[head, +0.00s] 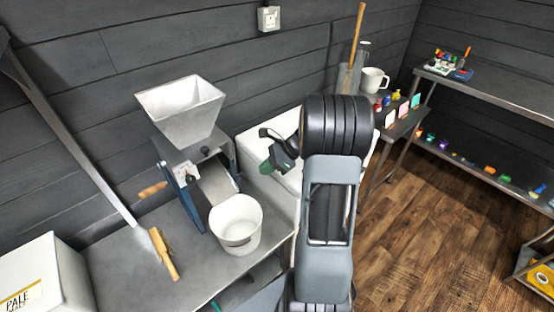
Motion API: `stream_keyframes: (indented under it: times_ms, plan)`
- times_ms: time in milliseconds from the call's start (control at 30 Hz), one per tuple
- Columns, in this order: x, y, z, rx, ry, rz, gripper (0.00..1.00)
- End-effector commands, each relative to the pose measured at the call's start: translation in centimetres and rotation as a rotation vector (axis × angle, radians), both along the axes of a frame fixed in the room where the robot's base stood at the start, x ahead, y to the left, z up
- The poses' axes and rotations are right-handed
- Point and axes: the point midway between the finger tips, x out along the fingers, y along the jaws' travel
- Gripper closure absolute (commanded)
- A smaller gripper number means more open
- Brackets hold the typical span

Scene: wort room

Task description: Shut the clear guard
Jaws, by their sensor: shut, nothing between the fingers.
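The grain mill (186,172) stands on the grey bench at the left, with a pale hopper (181,108) on top. A pale grey sloping panel (217,183) sticks out at its front, above a white bucket. I cannot tell whether this panel is the clear guard or a chute, and no other clear sheet can be made out. My arm rises to the right of the mill, in front of a white chest.
The white bucket (236,224) stands close in front of the mill. A wooden-handled brush (164,254) lies on the bench (205,277). A dark green and black object (281,158) shows beside my arm, over the white chest (257,135). Wooden floor (405,215) is free at the right.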

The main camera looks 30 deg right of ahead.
Motion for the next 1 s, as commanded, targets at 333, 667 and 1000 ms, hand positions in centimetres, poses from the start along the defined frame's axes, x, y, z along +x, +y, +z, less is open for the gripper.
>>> stream_keyframes:
  times_ms: [333, 667, 1000]
  plan:
    - [1.5, 3.4, 0.1, -0.002, -0.001, 0.003, 1.00]
    - [1.7, 4.0, 0.1, 0.000, -0.001, 0.002, 1.00]
    - [1.6, 3.7, 0.1, -0.002, 0.000, -0.030, 1.00]
